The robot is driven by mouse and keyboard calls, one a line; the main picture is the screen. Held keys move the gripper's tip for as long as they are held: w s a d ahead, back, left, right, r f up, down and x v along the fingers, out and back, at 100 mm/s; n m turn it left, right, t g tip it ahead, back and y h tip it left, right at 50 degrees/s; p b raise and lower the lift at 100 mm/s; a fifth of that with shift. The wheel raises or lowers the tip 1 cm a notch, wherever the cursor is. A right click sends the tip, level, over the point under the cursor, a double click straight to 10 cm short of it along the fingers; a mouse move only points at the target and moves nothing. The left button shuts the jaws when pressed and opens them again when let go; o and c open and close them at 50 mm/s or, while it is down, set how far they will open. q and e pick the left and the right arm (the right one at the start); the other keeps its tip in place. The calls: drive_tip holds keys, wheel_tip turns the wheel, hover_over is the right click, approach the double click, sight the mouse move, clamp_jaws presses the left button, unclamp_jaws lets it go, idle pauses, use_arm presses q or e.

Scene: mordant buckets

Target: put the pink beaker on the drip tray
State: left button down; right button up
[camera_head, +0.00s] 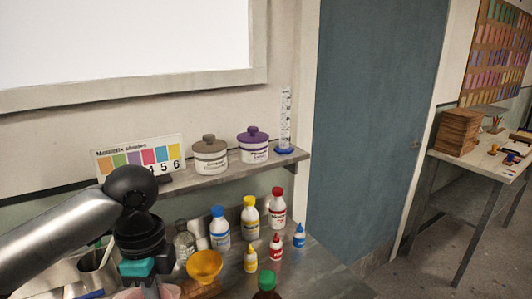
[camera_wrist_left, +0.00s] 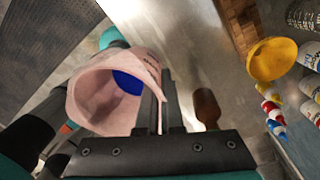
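The pink beaker (camera_wrist_left: 95,105) fills the middle left of the left wrist view, mouth toward the camera, with something blue inside or behind it. My left gripper (camera_wrist_left: 162,90) has its two dark fingers close together, with the beaker's pink wall between them. In the head view, my left gripper (camera_head: 150,292) comes down at the bottom left, and pink edges of the beaker (camera_head: 130,294) show beside it, mostly cut off. A grey perforated surface (camera_wrist_left: 40,35) lies at the upper left of the wrist view; I cannot tell whether it is the drip tray. My right gripper is not visible.
A yellow bowl (camera_head: 204,266) stands right of my left gripper. Behind it are a clear bottle (camera_head: 184,242) and several capped bottles, including a blue-capped one (camera_head: 220,230). A green-capped bottle (camera_head: 267,282) is at the front. A shelf (camera_head: 232,172) with pots runs above.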

use_arm(q)
drive_tip(key=n, duration=0.1)
drive_tip(key=f+n+b, duration=0.1)
drive_tip(key=n, duration=0.1)
drive_tip(key=f+n+b, duration=0.1)
drive_tip(key=shift+s+d, duration=0.3)
drive_tip(key=shift+d, duration=0.05)
drive_tip(key=n, duration=0.1)
drive_tip(key=f+n+b, duration=0.1)
drive_tip(key=n, duration=0.1)
drive_tip(key=n+b, duration=0.1)
drive_tip(key=shift+s+d+f+n+h, duration=0.3)
drive_tip(key=shift+f+h, duration=0.1)
drive_tip(key=n+b, duration=0.1)
drive_tip(key=f+n+b, duration=0.1)
drive_tip(key=n, duration=0.1)
drive_tip(key=s+f+n+b, duration=0.1)
drive_tip(key=n, duration=0.1)
drive_tip(key=shift+d+t, duration=0.4)
drive_tip(key=n, duration=0.1)
drive_tip(key=f+n+b, duration=0.1)
drive_tip(key=n, duration=0.2)
drive_tip(key=shift+s+d+f, duration=0.15)
drive_tip(key=shift+s+d, duration=0.15)
drive_tip(key=shift+s, duration=0.05)
